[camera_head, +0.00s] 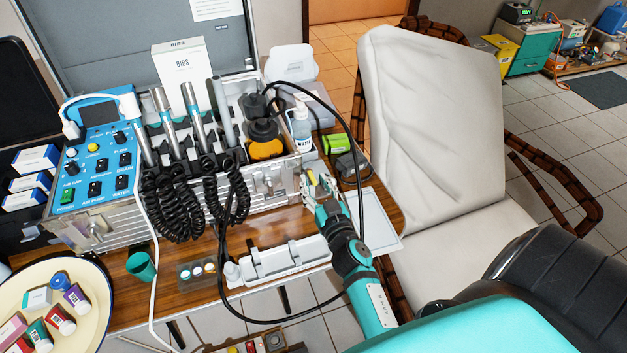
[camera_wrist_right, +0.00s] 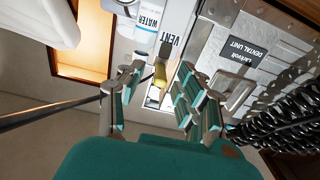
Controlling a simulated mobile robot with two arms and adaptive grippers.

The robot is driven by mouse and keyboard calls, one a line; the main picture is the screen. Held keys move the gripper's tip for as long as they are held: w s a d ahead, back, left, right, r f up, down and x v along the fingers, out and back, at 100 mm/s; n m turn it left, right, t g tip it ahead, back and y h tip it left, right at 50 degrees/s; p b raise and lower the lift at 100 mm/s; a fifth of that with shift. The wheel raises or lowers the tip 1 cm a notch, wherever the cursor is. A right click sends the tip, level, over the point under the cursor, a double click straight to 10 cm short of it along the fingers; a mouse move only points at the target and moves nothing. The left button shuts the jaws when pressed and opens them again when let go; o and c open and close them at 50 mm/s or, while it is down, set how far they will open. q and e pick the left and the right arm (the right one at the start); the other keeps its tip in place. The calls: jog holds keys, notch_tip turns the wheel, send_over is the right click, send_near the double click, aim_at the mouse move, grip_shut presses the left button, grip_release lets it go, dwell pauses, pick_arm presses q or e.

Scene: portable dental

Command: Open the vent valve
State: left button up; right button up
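My right gripper (camera_head: 317,190) is at the right end of the metal dental unit case (camera_head: 268,178). In the right wrist view the right gripper (camera_wrist_right: 160,88) is open, with its fingers apart. A brass-yellow valve handle (camera_wrist_right: 160,75), which I take for the vent valve, shows between the fingertips, beside the white "VENT" label (camera_wrist_right: 170,45). I cannot tell whether a finger touches it. In the head view the gripper partly hides the valve. My left gripper is not in view.
A water bottle (camera_head: 301,128) and a green box (camera_head: 335,143) stand near the gripper. A black hose (camera_head: 357,160) loops close to my right arm. A white tray (camera_head: 378,222) lies at the right table edge, beside the dental chair (camera_head: 430,120). Coiled cords (camera_head: 170,205) hang in front of the case.

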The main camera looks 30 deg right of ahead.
jog(key=shift+c, duration=0.7)
grip_shut()
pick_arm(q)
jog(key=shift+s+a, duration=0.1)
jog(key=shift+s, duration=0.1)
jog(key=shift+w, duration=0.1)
